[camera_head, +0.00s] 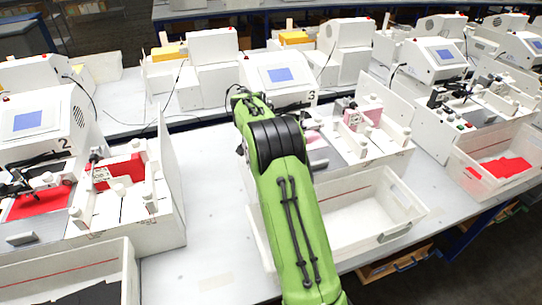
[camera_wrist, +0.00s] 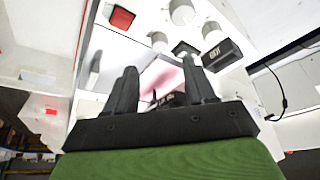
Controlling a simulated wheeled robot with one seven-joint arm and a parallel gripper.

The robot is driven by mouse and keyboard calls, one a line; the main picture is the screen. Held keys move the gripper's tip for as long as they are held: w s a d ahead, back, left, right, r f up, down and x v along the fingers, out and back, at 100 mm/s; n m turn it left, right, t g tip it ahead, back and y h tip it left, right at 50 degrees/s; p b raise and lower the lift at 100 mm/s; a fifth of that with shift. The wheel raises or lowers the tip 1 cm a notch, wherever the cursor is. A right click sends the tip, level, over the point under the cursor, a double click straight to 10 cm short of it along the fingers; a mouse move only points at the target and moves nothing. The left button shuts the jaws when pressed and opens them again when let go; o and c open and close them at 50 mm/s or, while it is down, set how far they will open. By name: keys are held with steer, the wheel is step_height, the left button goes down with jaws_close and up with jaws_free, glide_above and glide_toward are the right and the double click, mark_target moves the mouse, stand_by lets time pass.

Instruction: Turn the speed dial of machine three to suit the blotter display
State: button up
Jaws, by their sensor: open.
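Machine three (camera_head: 283,74), a white plotter with a blue screen and the number 3, stands behind my green arm in the head view. My arm hides much of its front. My gripper (camera_wrist: 160,62) is open in the wrist view, its two black fingers apart over a pinkish surface. White round knobs (camera_wrist: 182,12) stand beyond the fingertips; I cannot tell which is the speed dial. A small black display block (camera_wrist: 222,54) with pale characters, too blurred to read, sits right of the right fingertip. No knob is visibly held.
A red square button (camera_wrist: 121,18) is at the wrist view's upper left. A clear bin (camera_head: 375,218) stands in front of machine three. Machine two (camera_head: 42,122) is at left, with bare bench (camera_head: 207,220) between. Another bin holds red material (camera_head: 500,168) at right.

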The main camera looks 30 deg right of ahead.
steer(key=v, duration=0.7)
steer(key=shift+r, duration=0.4)
steer(key=s+a+r+n+t+y, duration=0.2)
steer(key=s+a+r+n, duration=0.3)
steer(key=s+a+r, duration=0.65)
steer(key=s+a+f+n, duration=0.2)
steer(key=s+a, duration=0.1)
steer(key=s, duration=0.4)
steer(key=s+a+f+n+y, duration=0.1)
steer(key=s+a+f+n, duration=0.1)
steer(key=s, duration=0.5)
steer(key=s+a+f+n+t+y, duration=0.1)
steer(key=s+a+f+n, duration=0.1)
steer(key=s, duration=0.6)
steer(key=a+n, duration=0.1)
steer(key=a, duration=0.1)
steer(key=shift+a, duration=0.25)
steer(key=shift+r, duration=0.1)
